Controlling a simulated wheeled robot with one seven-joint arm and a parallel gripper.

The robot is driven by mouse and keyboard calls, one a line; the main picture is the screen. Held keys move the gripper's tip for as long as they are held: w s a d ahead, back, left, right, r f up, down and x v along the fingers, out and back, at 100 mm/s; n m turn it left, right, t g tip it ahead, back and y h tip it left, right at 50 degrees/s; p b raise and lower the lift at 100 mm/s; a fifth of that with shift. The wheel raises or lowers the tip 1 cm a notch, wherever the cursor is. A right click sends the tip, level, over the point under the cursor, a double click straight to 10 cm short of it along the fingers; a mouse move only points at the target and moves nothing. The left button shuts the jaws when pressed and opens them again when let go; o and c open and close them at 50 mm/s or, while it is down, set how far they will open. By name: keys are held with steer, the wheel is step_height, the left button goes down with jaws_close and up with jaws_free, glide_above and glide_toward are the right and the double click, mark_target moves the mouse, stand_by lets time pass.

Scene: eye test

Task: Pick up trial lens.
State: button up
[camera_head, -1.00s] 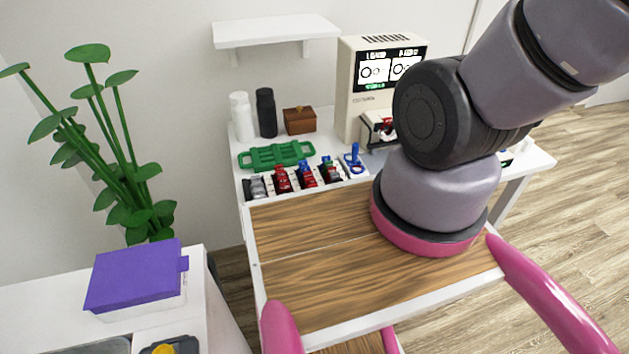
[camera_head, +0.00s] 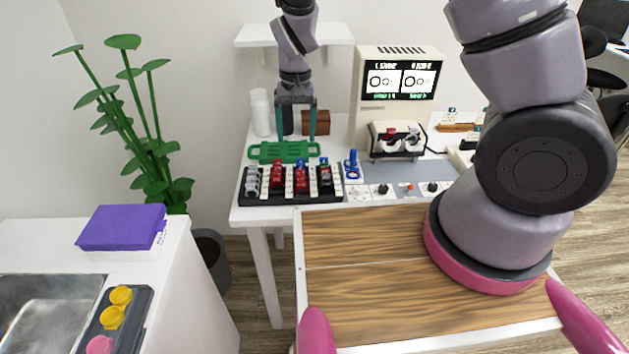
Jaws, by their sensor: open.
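My gripper (camera_head: 296,136) hangs from my arm at the back of the white table, fingers pointing down. Its two teal fingers are apart with nothing seen held between them. They are over or just behind the green tray (camera_head: 284,152). In front of the tray is a black-and-white rack (camera_head: 290,196). It holds several small pieces: clear grey ones at left, red ones (camera_head: 301,180) in the middle, and a dark red and green one (camera_head: 324,176) at right. A blue piece (camera_head: 352,166) stands right of the rack. I cannot tell which piece is the trial lens.
A beige machine with a screen (camera_head: 398,82) stands behind, with a white holder (camera_head: 398,139) before it. A white bottle (camera_head: 261,112) and brown box (camera_head: 316,122) are at the back. A white shelf (camera_head: 340,34) juts out above.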

mark_target(301, 169)
steer(key=f, duration=1.2)
steer(key=shift+s+d+f, duration=0.2)
steer(key=shift+s+d, duration=0.2)
steer(key=shift+c, duration=0.3)
jaws_close()
